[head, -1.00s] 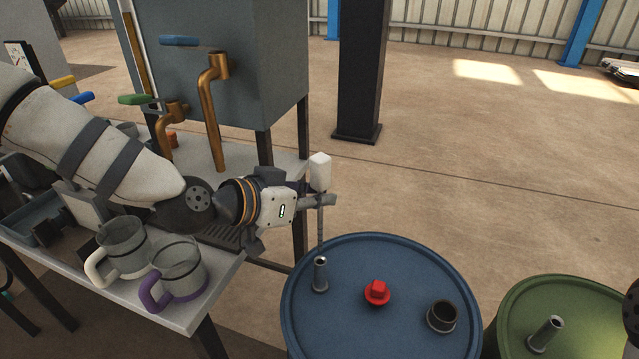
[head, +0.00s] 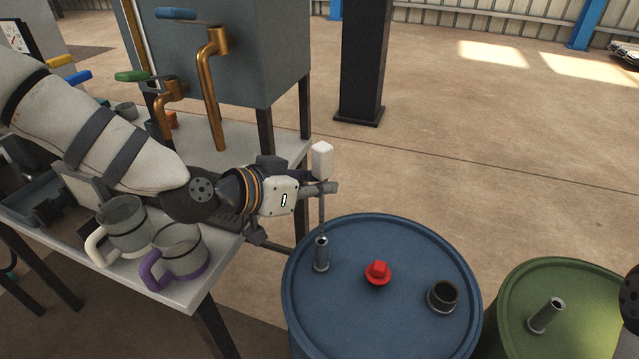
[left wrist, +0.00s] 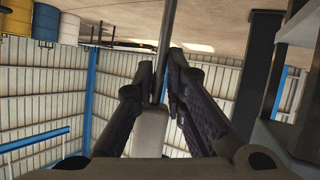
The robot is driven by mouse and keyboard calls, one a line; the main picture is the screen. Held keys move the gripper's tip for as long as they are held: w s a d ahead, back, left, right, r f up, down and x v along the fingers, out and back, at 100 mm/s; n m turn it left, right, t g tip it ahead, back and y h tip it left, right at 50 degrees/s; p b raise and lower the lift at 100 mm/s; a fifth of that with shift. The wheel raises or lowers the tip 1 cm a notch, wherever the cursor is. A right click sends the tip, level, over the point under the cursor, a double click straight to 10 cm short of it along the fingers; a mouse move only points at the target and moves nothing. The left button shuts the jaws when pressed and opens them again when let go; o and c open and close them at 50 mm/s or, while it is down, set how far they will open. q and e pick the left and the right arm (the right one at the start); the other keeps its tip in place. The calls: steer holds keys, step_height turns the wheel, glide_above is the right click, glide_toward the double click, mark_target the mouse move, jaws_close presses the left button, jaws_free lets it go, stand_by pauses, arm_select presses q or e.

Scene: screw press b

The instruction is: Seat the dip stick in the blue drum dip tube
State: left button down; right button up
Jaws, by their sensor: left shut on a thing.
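The dip stick has a white block handle (head: 322,158) and a thin grey rod, and stands about upright. My left gripper (head: 326,187) is shut on it just below the handle. In the left wrist view the fingers (left wrist: 163,78) close on the rod, with the white handle (left wrist: 150,130) between them. The blue drum (head: 385,320) has a short grey dip tube (head: 321,255) at the left of its lid. The rod's lower end meets the tube's mouth in the picture; I cannot tell whether it is inside.
The blue lid also carries a red cap (head: 378,272) and a dark open collar (head: 443,296). A green drum (head: 580,300) with its own tube (head: 546,315) stands at right. Two mugs (head: 125,225) (head: 178,255) sit on the bench at left. A steel tank (head: 250,50) stands behind.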

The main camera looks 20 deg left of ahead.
arm_select(q)
steer(key=shift+f+b, duration=0.35)
steer(key=shift+f, duration=1.2)
arm_select(e)
steer(key=shift+s+f, duration=0.35)
steer(key=shift+f, duration=0.05)
steer(key=shift+w+r, duration=0.15)
arm_select(q)
steer(key=shift+r, duration=0.1)
arm_select(e)
steer(key=shift+w+r, duration=0.1)
steer(key=shift+r, duration=0.05)
